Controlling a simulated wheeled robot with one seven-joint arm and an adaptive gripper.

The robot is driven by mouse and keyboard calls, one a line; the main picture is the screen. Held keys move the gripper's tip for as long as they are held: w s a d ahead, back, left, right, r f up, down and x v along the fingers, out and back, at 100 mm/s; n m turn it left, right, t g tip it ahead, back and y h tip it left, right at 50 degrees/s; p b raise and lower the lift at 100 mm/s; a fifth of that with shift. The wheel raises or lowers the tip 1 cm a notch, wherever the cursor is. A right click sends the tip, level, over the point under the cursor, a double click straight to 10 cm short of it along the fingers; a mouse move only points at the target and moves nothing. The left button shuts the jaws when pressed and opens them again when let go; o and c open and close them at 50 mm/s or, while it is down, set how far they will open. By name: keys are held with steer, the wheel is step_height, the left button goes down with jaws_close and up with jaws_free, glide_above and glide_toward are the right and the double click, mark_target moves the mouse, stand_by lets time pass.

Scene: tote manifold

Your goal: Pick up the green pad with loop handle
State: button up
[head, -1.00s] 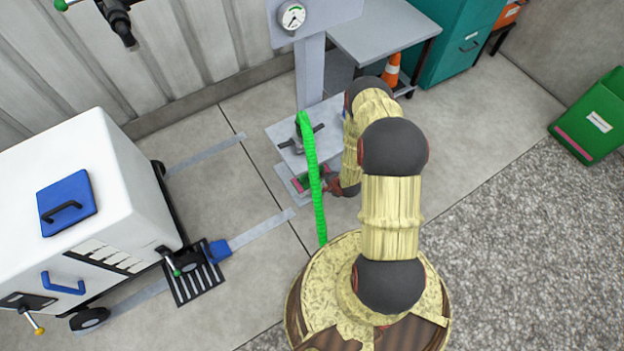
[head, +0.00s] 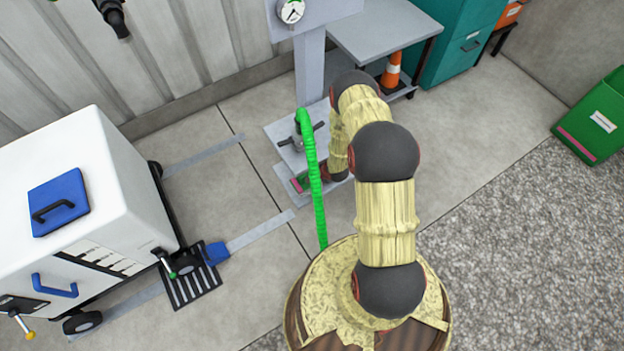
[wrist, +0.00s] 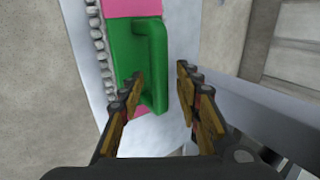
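The green pad (wrist: 126,50) with a raised loop handle (wrist: 154,65) fills the upper middle of the wrist view, with a pink layer showing along its edge. It lies on a light grey plate. My gripper (wrist: 159,75) is open, with one finger left of the handle's lower part and the other right of it, apart from it. Whether the fingertips reach down past the handle is unclear. In the head view the pad (head: 299,184) is a small pink and green patch at the grey stand's foot, partly hidden by my arm and the green hose.
A green hose (head: 314,175) arches beside my arm. A grey post (head: 309,70) with a gauge rises behind the pad. A white cart (head: 95,160) with a blue pad stands left; a grey table (head: 385,35) and an orange cone (head: 391,70) stand behind.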

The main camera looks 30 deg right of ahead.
steer(key=shift+c, duration=1.2)
jaws_close()
